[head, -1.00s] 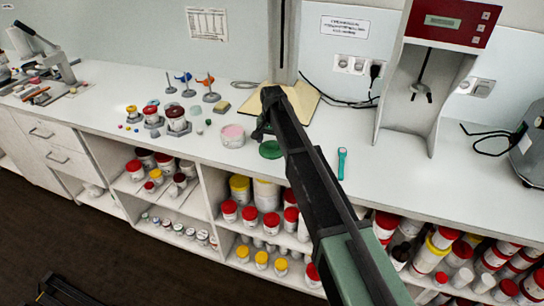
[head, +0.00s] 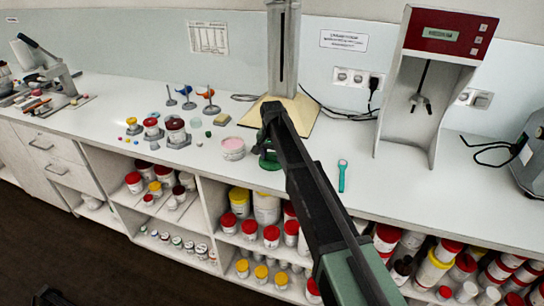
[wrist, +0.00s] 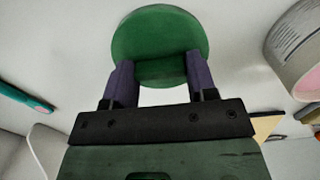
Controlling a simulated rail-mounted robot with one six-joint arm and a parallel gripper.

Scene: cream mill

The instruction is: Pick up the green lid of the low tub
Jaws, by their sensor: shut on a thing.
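The green lid (head: 269,160) is a round disc over the white counter, right of the low tub. It also shows in the wrist view (wrist: 160,35), with its near edge between the two fingers. My gripper (wrist: 160,68) is shut on the lid; it also shows in the head view (head: 264,150), partly hidden by my arm. I cannot tell whether the lid touches the counter. The low tub (head: 233,154) is white with a pink top and stands left of the lid. Part of a labelled tub (wrist: 298,50) shows at right in the wrist view.
A teal tool (head: 342,176) lies right of my arm. A stand with a cream base (head: 303,119) is behind the gripper. Jars (head: 176,131) and small stands (head: 190,105) are at left. A red-topped machine (head: 425,90) stands at right. Counter between teal tool and machine is clear.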

